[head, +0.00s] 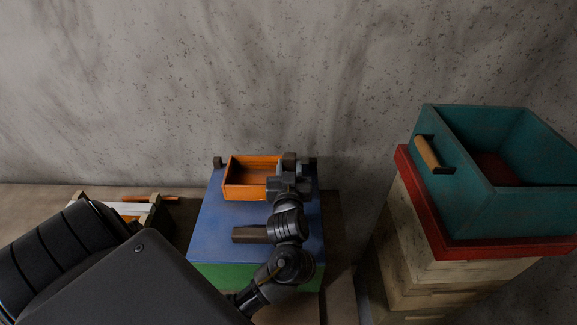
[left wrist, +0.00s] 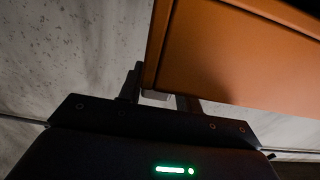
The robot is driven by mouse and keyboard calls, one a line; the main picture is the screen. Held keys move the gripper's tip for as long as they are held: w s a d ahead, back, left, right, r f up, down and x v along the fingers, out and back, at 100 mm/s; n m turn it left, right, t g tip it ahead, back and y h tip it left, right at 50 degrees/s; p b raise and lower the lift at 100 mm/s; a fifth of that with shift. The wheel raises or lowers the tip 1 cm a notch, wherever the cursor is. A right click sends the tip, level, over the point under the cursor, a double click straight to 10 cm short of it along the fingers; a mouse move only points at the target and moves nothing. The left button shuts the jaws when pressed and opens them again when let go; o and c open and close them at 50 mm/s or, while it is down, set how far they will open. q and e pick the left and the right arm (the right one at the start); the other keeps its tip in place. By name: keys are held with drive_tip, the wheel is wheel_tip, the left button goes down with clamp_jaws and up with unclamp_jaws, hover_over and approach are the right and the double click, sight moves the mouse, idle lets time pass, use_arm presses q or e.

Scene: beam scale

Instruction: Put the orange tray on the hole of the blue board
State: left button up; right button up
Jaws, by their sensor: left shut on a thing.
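The orange tray (head: 238,192), an open box, is at the far part of the blue board (head: 212,225). I cannot tell whether it touches the board. A dark brown rectangle (head: 248,235) on the board, nearer than the tray, looks like the hole; my arm covers its right end. My left gripper (head: 290,172) is shut on the tray's right side. In the left wrist view the tray (left wrist: 235,50) fills the upper right, with the gripper fingers (left wrist: 160,95) at its lower edge. My right gripper is not in view.
A teal crate (head: 510,205) with a wooden handle stands on a red-topped pale wooden stack (head: 420,235) at the right. A dark-ended holder with white and orange parts (head: 130,209) lies at the left. A concrete wall (head: 300,70) rises behind the board.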

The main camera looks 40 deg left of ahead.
use_arm(q)
drive_tip(key=o, duration=1.2)
drive_tip(key=shift+r, duration=0.25)
drive_tip(key=s+d+p, duration=0.1)
drive_tip(key=s+d+r+p, duration=0.1)
drive_tip(key=shift+s+p, duration=0.2)
drive_tip(key=shift+p, duration=0.1)
drive_tip(key=p+v, duration=0.2)
drive_tip(key=v, duration=0.7)
drive_tip(key=shift+f, duration=0.1)
